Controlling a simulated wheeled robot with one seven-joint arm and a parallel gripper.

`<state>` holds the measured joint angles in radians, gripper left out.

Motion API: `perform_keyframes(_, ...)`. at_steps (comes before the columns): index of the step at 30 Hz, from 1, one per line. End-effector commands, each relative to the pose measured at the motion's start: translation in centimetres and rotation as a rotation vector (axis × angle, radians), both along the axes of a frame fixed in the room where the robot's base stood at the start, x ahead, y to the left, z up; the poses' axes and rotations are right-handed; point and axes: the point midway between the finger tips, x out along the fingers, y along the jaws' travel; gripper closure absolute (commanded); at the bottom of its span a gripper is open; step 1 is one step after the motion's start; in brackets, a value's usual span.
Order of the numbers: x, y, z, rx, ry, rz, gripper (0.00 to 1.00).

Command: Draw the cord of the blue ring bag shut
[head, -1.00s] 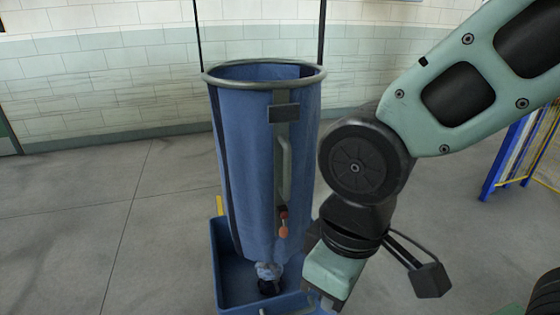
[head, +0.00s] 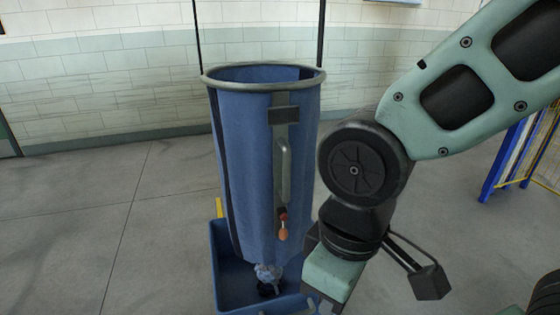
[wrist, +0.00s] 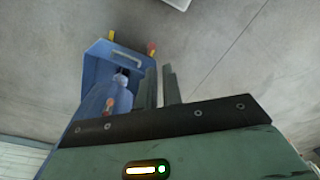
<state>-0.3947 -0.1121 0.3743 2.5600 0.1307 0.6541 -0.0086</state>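The blue ring bag (head: 245,150) hangs from a round metal ring, its top wide open in the head view. A grey handle runs down its side, with a small red and orange toggle (head: 283,234) below. The bag's gathered bottom (head: 267,271) is just above a blue bin; the cord itself is too small to make out. The toggle also shows in the wrist view (wrist: 109,104), left of my fingers. My gripper (wrist: 159,82) is open, with an empty gap between its fingers. It is low, beside the bag's right side and apart from the toggle.
The blue bin (head: 224,262) under the bag has raised walls close to my gripper. A blue and yellow fence (head: 508,160) stands at the right. A tiled wall is behind; the floor at left is clear.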

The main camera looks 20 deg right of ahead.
Motion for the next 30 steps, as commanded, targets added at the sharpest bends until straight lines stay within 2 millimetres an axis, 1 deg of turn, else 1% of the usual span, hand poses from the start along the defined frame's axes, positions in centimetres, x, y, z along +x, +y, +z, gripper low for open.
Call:
perform_keyframes(1,0.1,0.0,-0.2,0.001,-0.002,0.0,0.78)
perform_keyframes(2,0.4,0.0,-0.4,0.003,-0.004,0.001,0.69)
perform_keyframes(3,0.9,0.1,-0.9,0.007,-0.011,0.003,0.58)
perform_keyframes(4,1.5,0.2,-1.4,0.014,-0.019,0.005,0.53)
perform_keyframes(5,2.2,0.2,-2.0,0.021,-0.03,0.008,0.53)
perform_keyframes(8,5.6,0.5,-5.0,0.061,-0.086,0.033,0.53)
perform_keyframes(9,7.3,0.7,-6.5,0.083,-0.115,0.046,0.53)
perform_keyframes(11,9.8,0.8,-8.8,0.12,-0.164,0.066,0.53)
perform_keyframes(12,11.4,0.8,-10.3,0.147,-0.197,0.081,0.53)
perform_keyframes(14,13.6,0.8,-12.5,0.19,-0.25,0.1,0.53)
perform_keyframes(15,15.0,0.8,-13.9,0.218,-0.283,0.111,0.53)
perform_keyframes(18,18.1,0.6,-17.3,0.296,-0.375,0.132,0.53)
perform_keyframes(21,20.7,0.2,-20.5,0.377,-0.474,0.142,0.53)
perform_keyframes(24,22.8,-0.5,-23.4,0.458,-0.584,0.133,0.53)
perform_keyframes(27,24.5,-1.5,-25.9,0.537,-0.703,0.103,0.53)
perform_keyframes(30,25.7,-2.8,-28.0,0.606,-0.834,0.052,0.53)
